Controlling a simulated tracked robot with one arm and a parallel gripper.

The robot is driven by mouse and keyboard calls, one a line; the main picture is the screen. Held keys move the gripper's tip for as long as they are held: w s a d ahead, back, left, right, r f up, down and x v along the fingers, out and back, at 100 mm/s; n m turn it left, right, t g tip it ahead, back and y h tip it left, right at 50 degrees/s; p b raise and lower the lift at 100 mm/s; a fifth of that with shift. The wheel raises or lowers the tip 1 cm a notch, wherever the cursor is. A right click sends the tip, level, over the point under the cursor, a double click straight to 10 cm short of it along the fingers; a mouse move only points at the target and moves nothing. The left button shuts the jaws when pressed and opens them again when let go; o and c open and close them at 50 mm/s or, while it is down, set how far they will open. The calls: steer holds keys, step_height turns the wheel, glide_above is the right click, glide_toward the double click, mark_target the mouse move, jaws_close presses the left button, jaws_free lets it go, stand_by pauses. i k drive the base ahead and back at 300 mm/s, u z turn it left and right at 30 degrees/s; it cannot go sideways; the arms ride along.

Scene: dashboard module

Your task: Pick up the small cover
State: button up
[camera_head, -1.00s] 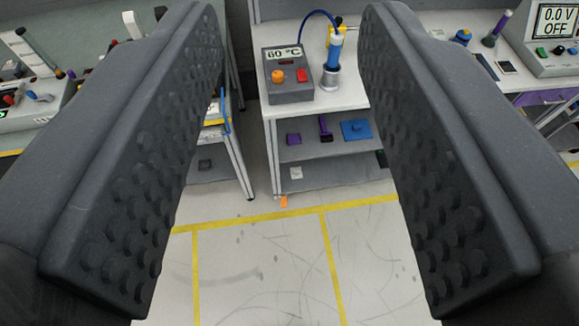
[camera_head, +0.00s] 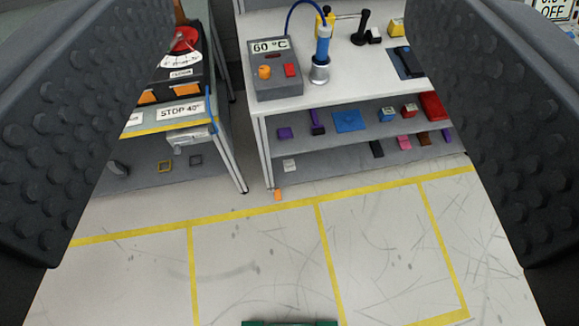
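My gripper (camera_head: 285,20) is open and empty. Its two black studded fingers stand wide apart at the left and right sides of the view. I cannot tell for sure which object is the small cover. A flat blue piece with a raised middle (camera_head: 347,121) lies on the upper shelf under the centre bench, beyond the fingers. A small whitish piece (camera_head: 289,165) lies on the lower shelf. Small purple pieces (camera_head: 285,133) lie left of the blue piece. All are well away from my gripper.
The centre bench (camera_head: 375,75) carries a grey 60 °C unit (camera_head: 276,73) and a blue tool in a stand (camera_head: 322,50). Another bench (camera_head: 172,122) stands at left. A small orange piece (camera_head: 278,194) lies on the floor by the bench leg. The yellow-lined floor (camera_head: 255,255) ahead is clear.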

mark_target(288, 165)
steer(key=u, duration=1.3)
steer(key=k, duration=1.35)
steer(key=z, duration=1)
steer(key=i, duration=1)
steer(key=u, duration=0.05)
